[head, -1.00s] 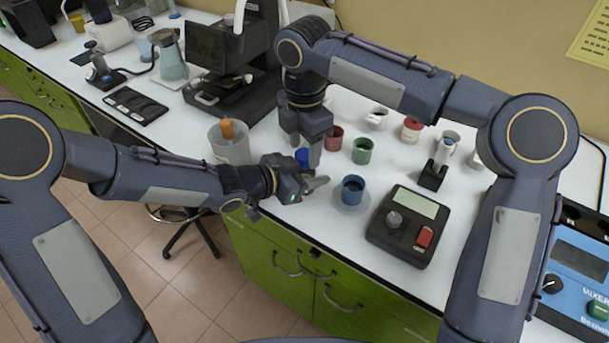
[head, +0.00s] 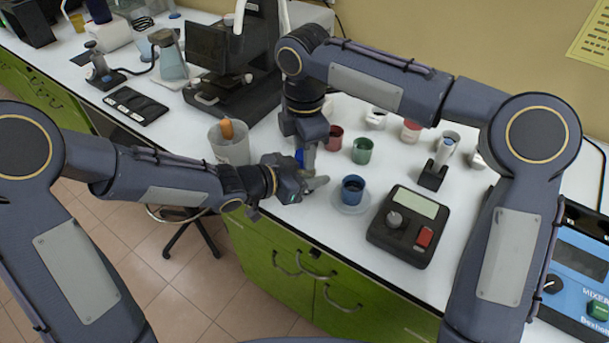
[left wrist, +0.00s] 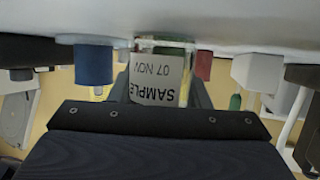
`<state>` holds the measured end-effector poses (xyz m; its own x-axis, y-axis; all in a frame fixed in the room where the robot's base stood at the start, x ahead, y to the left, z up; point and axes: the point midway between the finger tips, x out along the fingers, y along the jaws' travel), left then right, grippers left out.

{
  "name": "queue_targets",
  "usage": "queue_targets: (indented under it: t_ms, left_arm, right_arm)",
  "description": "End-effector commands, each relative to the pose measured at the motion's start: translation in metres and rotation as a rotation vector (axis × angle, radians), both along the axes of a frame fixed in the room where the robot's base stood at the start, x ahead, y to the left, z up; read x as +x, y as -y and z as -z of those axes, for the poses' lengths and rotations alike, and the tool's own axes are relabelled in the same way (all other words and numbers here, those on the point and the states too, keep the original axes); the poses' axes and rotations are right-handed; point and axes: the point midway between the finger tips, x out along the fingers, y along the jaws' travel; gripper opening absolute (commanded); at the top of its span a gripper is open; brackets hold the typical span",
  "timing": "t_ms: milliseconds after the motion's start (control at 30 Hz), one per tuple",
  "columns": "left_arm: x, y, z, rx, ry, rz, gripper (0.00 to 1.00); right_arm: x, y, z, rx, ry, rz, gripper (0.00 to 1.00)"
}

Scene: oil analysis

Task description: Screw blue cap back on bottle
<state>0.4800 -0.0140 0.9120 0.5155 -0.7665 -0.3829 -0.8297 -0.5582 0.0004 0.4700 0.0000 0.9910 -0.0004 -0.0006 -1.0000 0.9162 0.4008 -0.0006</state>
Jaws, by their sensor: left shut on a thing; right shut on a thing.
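My left gripper (head: 316,184) is low at the front of the white counter. In the left wrist view, which is upside down, it is shut on a clear sample bottle (left wrist: 157,78) labelled "SAMPLE 07 NOV", at the counter surface. In the head view the bottle is mostly or wholly hidden behind the left gripper. My right gripper (head: 306,158) points down just above and behind the left one, shut on the blue cap (head: 299,156), of which only a sliver shows. Whether the cap touches the bottle neck cannot be seen.
A blue cup (head: 353,190) on a clear dish stands right of the left gripper and shows in the left wrist view (left wrist: 94,65). Green (head: 362,151) and red (head: 335,138) cups stand behind. A scale (head: 407,226) is at right; a beaker (head: 229,147) is at left.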

Motion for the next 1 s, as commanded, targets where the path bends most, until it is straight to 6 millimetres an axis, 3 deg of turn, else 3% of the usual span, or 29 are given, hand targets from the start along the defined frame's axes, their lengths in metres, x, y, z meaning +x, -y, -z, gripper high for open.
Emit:
queue_targets:
  t_ms: [100,333,367,533,800,1000]
  left_arm:
    - [0.0,0.0,0.0,0.0,0.001,0.0,0.0]
    - [0.0,0.0,0.0,-0.001,0.001,0.001,0.0]
    - [0.0,0.0,0.0,0.0,0.001,0.0,0.0]
    - [0.0,0.0,0.0,0.0,0.001,0.0,0.0]
    - [0.0,0.0,0.0,0.0,0.001,0.0,0.0]
    - [0.0,0.0,0.0,-0.001,0.001,0.0,0.0]
  right_arm:
    - [0.0,0.0,0.0,0.0,0.002,0.103,0.06]
    - [0.0,0.0,0.0,0.001,0.001,0.109,0.06]
    - [0.0,0.0,0.0,0.001,0.001,0.109,0.35]
    - [0.0,0.0,0.0,0.001,0.001,0.108,0.55]
    - [0.0,0.0,-0.001,0.001,0.001,0.107,0.55]
    - [0.001,-0.001,-0.026,0.004,0.005,0.107,0.55]
